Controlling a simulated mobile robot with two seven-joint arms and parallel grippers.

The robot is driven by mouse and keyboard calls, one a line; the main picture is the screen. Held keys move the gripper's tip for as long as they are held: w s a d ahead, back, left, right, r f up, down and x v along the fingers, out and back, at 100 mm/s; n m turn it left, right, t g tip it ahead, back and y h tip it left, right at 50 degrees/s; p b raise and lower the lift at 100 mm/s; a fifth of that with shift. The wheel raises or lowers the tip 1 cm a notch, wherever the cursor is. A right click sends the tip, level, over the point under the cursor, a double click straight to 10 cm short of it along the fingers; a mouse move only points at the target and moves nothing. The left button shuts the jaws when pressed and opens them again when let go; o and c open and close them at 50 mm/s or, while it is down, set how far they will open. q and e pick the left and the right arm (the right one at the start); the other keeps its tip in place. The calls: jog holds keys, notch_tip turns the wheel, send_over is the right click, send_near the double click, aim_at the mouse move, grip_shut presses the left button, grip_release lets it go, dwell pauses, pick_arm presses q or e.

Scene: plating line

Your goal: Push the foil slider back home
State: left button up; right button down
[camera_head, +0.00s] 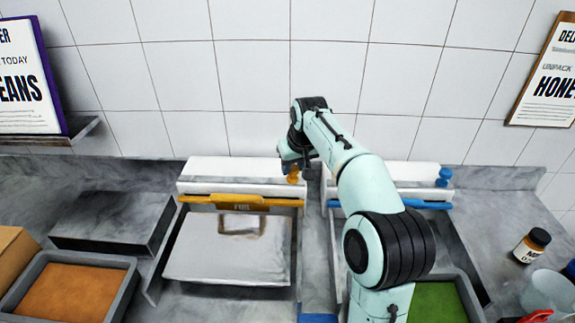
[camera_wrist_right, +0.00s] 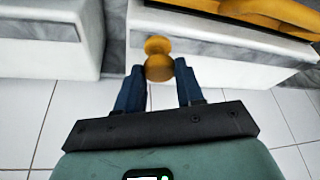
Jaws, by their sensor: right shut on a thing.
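The foil dispenser (camera_head: 228,170) is a long white box at the back of the counter, with an orange bar (camera_head: 235,201) marked FOIL along its front. Its slider is an orange knob (camera_head: 293,174) at the right end of the box. My right gripper (camera_head: 292,163) is at this knob. In the right wrist view the orange knob (camera_wrist_right: 158,62) sits between my two dark blue fingers, and the gripper (camera_wrist_right: 158,82) is shut on it. A silvery sheet (camera_head: 225,255) lies in front of the orange bar. My left gripper is not in view.
A similar dispenser with a blue knob (camera_head: 444,177) and blue bar (camera_head: 425,205) stands to the right, partly behind my arm. Trays with brown (camera_head: 75,292) and green (camera_head: 437,303) contents stand in front. A jar (camera_head: 532,246) stands at right. The tiled wall is close behind.

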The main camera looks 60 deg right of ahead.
jog(key=shift+s+d, duration=0.1)
jog(key=shift+s, duration=0.1)
jog(key=c, duration=0.7)
grip_release()
jog(key=shift+s, duration=0.1)
jog(key=shift+r, duration=0.15)
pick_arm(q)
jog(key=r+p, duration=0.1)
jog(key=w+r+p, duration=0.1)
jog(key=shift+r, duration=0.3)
pick_arm(e)
jog(key=v, duration=1.3)
